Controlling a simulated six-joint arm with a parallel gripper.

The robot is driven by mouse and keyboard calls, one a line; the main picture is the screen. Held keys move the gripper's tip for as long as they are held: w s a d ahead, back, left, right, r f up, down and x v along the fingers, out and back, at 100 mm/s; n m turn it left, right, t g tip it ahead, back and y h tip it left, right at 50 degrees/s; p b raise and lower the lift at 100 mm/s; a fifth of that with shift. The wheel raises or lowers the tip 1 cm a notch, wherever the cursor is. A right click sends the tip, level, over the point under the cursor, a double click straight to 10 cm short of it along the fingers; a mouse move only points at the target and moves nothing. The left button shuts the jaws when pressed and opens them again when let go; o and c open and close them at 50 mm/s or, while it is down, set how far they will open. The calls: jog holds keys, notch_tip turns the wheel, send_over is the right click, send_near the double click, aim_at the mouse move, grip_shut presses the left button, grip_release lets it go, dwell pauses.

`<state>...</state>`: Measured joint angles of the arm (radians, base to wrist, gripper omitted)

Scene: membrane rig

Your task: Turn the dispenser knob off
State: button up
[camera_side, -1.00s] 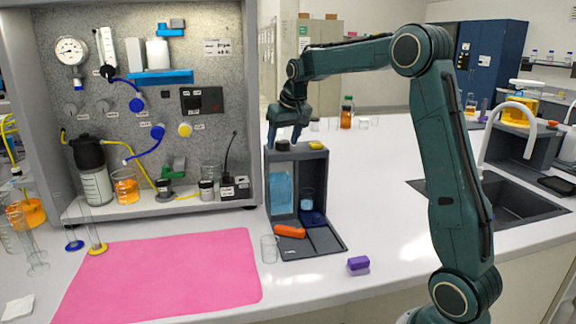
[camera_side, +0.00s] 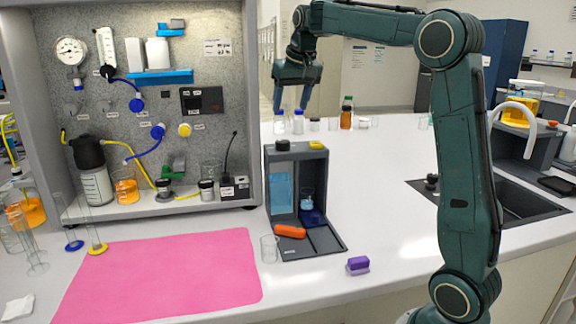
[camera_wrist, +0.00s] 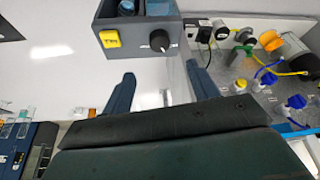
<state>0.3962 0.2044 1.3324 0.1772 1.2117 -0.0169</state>
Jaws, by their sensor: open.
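The dispenser (camera_side: 269,215) is a dark grey open-fronted unit with a blue panel on its left side. Its round black knob (camera_side: 282,144) sits on top at the left, beside a yellow block (camera_side: 317,145). In the wrist view the knob (camera_wrist: 160,40) carries a thin white pointer mark towards the bottom of the picture, and the yellow block (camera_wrist: 110,39) is to its left. My gripper (camera_side: 291,105) is open and empty, raised above the dispenser top. In the wrist view the knob appears just beyond the gap between my fingertips (camera_wrist: 160,73), apart from them.
A beaker (camera_side: 307,200) stands inside the dispenser, and an orange object (camera_side: 290,231) lies at its front. An empty beaker (camera_side: 269,249) and a purple block (camera_side: 358,264) are nearby. The instrument panel (camera_side: 130,60) stands left. Bottles (camera_side: 346,113) stand behind.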

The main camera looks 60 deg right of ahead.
jog(key=s+a+f+n, duration=0.2)
jog(key=s+a, duration=0.6)
jog(key=s, duration=0.1)
jog(key=s+a+f+n+t+y, duration=0.1)
jog(key=s+a+f+n, duration=0.1)
jog(key=s+a, duration=0.7)
jog(key=shift+s+a+f+n+t, duration=0.2)
jog(key=shift+s+f+n+t, duration=0.15)
jog(key=shift+s+f, duration=0.35)
jog(key=shift+w+f, duration=0.1)
jog(key=shift+f, duration=0.05)
jog(key=s+a+f+n+y, duration=0.1)
jog(key=s+a+f, duration=0.2)
jog(key=s+f, duration=0.3)
jog(key=shift+s+a+f+n, duration=0.3)
jog(key=shift+s+f+n, duration=0.05)
jog(key=shift+s, duration=0.3)
